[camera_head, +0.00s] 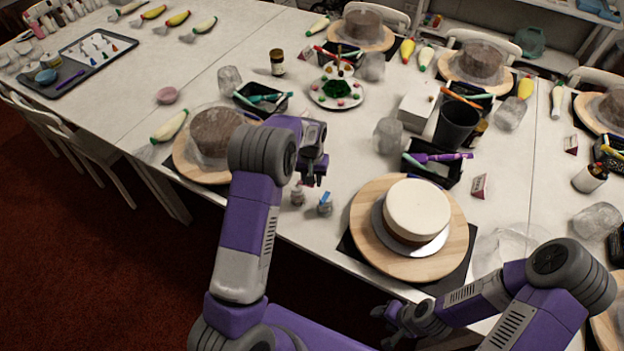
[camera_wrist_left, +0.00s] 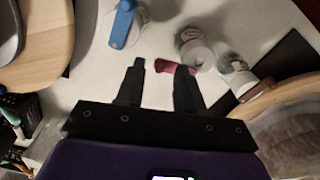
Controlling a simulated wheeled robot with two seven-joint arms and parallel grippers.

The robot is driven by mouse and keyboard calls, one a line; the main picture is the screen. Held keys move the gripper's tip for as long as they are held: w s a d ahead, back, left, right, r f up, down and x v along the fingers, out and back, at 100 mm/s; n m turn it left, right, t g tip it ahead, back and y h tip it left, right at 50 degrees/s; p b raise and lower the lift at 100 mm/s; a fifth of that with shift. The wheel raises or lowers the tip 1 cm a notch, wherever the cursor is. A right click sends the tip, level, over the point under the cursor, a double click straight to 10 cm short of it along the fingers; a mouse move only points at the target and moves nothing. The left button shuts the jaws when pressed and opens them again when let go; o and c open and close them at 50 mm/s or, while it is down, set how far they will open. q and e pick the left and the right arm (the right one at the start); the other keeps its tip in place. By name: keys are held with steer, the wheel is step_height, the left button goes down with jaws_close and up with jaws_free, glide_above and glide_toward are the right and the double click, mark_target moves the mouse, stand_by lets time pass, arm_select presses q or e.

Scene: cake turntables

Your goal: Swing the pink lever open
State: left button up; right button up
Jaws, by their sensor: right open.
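The pink lever (camera_wrist_left: 165,66) lies just beyond the fingertips of my left gripper (camera_wrist_left: 158,72) in the left wrist view. The right finger covers part of it, and contact cannot be told. The lever's right end is beside a small pale container (camera_wrist_left: 194,48). My left gripper also shows in the head view (camera_head: 313,180), reaching down over the table; its fingers are apart with nothing held between them. In the head view the pink lever is small and mostly hidden by this gripper. My right gripper (camera_head: 392,322) is open and empty near the table's front edge.
A blue lever (camera_wrist_left: 122,24) stands close by at the upper left of the wrist view. A wooden turntable (camera_head: 455,252) with a white cake (camera_head: 417,207) is to the right. Another turntable (camera_head: 183,160) with a covered brown cake is left of my left gripper.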

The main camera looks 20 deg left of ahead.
arm_select(q)
step_height(320, 180, up, 7)
steer(key=shift+f+p, duration=0.1)
steer(key=shift+p, duration=0.25)
stand_by(0.4)
